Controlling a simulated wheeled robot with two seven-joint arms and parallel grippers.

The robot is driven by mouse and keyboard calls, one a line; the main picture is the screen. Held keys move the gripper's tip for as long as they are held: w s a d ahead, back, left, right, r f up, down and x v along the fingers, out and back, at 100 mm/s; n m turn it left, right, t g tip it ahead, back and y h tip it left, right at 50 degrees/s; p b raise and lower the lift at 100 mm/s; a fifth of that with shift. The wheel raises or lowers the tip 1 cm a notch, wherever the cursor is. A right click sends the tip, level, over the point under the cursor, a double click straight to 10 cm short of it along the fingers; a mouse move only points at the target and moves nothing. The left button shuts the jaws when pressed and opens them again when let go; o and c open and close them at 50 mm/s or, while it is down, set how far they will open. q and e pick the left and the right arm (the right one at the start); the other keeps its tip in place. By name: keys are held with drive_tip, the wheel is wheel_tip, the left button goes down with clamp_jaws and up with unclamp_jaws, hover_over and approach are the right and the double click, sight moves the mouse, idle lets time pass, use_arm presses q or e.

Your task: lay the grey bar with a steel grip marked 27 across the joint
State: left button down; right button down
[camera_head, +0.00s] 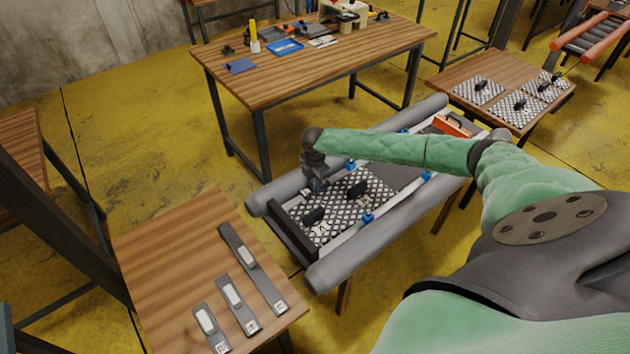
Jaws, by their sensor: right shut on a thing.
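Three dark grey bars of different lengths lie on the near wooden table: a long bar (265,282), a middle bar (246,317) and a short bar (217,341). Each has a pale grip and a small white label at its near end; the numbers are too small to read. My right gripper (317,188) points down over the checkered floor panel (335,209) in the grey inflatable boat (345,264). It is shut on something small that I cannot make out. The exact joint is not clear. My left gripper is out of view.
Black handles (357,189) stand up from the boat's floor, and blue clamps (367,216) sit along its sides. An orange item (452,125) lies at the far end. A tool table (310,72) stands behind; a table with checkered panels (493,109) stands at right.

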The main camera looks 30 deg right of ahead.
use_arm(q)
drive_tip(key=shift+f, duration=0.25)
use_arm(e)
drive_tip(key=shift+f, duration=0.9)
drive_tip(key=c, duration=1.2)
unclamp_jaws()
drive_tip(key=shift+r, duration=0.1)
drive_tip(key=shift+o, duration=0.2)
use_arm(q)
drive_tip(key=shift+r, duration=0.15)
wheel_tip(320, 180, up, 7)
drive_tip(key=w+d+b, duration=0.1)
drive_tip(key=b, duration=0.1)
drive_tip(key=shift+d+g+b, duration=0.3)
drive_tip(key=shift+b, duration=0.05)
use_arm(e)
drive_tip(key=shift+r, duration=3.9)
